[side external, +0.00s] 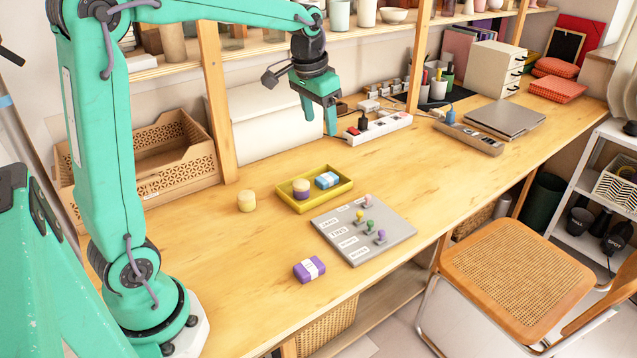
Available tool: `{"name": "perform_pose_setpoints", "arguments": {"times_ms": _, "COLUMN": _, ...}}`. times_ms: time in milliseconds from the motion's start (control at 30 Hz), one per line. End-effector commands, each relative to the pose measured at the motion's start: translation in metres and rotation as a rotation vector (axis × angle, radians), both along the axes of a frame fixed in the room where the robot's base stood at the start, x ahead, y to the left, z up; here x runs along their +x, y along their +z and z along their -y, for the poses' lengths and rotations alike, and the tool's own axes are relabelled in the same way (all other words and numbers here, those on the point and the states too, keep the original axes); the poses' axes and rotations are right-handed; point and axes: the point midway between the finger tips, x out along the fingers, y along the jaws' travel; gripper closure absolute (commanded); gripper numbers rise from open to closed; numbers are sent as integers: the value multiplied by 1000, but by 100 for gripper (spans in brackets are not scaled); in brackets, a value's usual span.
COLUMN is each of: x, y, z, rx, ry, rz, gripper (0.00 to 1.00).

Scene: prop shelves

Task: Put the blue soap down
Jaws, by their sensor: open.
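The blue soap (327,180), a small block with a white band, lies in the right part of the yellow tray (290,206). A round piece with a purple and a cream layer (301,189) is in the same tray, to its left. My gripper (320,122) hangs above and behind the tray, in front of the shelf, with its fingers pointing down. It is open and I see nothing between the fingers. It is clear of the soap.
A purple soap with a white band (309,269) and a cream round piece (246,201) lie on the table. A grey board (361,252) with several small stamps lies right of the tray. A power strip (378,129) is behind. Front-left table space is clear.

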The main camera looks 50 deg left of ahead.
Motion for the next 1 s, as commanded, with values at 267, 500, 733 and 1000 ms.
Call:
{"name": "perform_pose_setpoints", "arguments": {"times_ms": 267, "x": -59, "y": 19, "z": 35, "rx": 1, "ry": -7, "rz": 82, "gripper": 41}}
{"name": "perform_pose_setpoints", "arguments": {"times_ms": 500, "x": -111, "y": 21, "z": 58, "rx": -5, "ry": -14, "rz": 150, "gripper": 41}}
{"name": "perform_pose_setpoints", "arguments": {"times_ms": 733, "x": -158, "y": 10, "z": 76, "rx": -16, "ry": -19, "rz": 215, "gripper": 41}}
{"name": "perform_pose_setpoints", "arguments": {"times_ms": 1000, "x": -197, "y": -8, "z": 87, "rx": -32, "ry": -25, "rz": 273, "gripper": 41}}
